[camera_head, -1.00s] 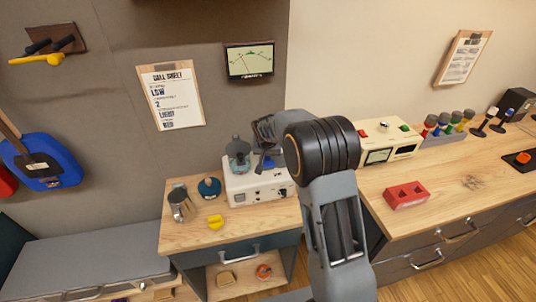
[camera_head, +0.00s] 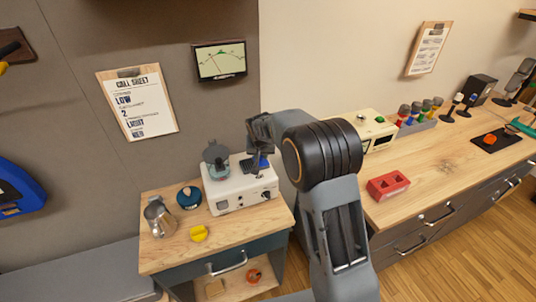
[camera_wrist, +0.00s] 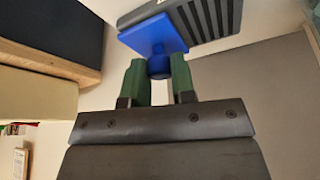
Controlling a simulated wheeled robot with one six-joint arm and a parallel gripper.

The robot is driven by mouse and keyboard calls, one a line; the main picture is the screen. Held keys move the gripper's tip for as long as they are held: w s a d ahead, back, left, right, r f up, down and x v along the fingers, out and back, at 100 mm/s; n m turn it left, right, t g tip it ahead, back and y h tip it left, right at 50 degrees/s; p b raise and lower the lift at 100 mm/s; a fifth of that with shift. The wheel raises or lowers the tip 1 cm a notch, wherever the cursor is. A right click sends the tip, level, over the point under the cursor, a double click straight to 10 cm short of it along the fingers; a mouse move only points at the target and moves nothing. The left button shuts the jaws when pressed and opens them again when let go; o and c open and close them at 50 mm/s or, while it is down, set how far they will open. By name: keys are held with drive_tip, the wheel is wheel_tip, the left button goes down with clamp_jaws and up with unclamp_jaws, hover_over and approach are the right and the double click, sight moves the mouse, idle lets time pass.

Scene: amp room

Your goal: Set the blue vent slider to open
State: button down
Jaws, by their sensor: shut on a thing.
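The blue vent slider (camera_wrist: 153,33) shows in the wrist view as a flat blue plate with a rounded blue knob below it. It lies against a dark ribbed block (camera_wrist: 205,18). My gripper (camera_wrist: 160,82) has its green fingers on either side of the knob and is shut on it. In the head view the blue slider (camera_head: 258,162) is a small blue patch at the top right of the white machine (camera_head: 228,192), with my gripper (camera_head: 260,148) right above it. My arm hides part of this area, and I cannot read the slider's setting.
A glass-like vessel (camera_head: 216,160) stands on the machine. A metal pitcher (camera_head: 159,217), a dark blue round item (camera_head: 189,197) and a yellow piece (camera_head: 199,233) share the small cabinet (camera_head: 165,258). A long wooden counter (camera_head: 440,160) with a red block (camera_head: 388,185) is at right.

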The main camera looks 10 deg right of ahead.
drive_tip(key=shift+d, duration=0.15)
drive_tip(key=c, duration=1.1)
unclamp_jaws()
drive_tip(key=shift+d, duration=0.2)
drive_tip(key=shift+o, duration=0.8)
drive_tip(key=shift+a, duration=0.1)
drive_tip(key=b+v, duration=0.1)
drive_tip(key=v, duration=1.2)
drive_tip(key=shift+s+r+b, duration=0.15)
drive_tip(key=shift+r+b, duration=0.2)
drive_tip(key=shift+r, duration=0.05)
drive_tip(key=shift+a, duration=0.1)
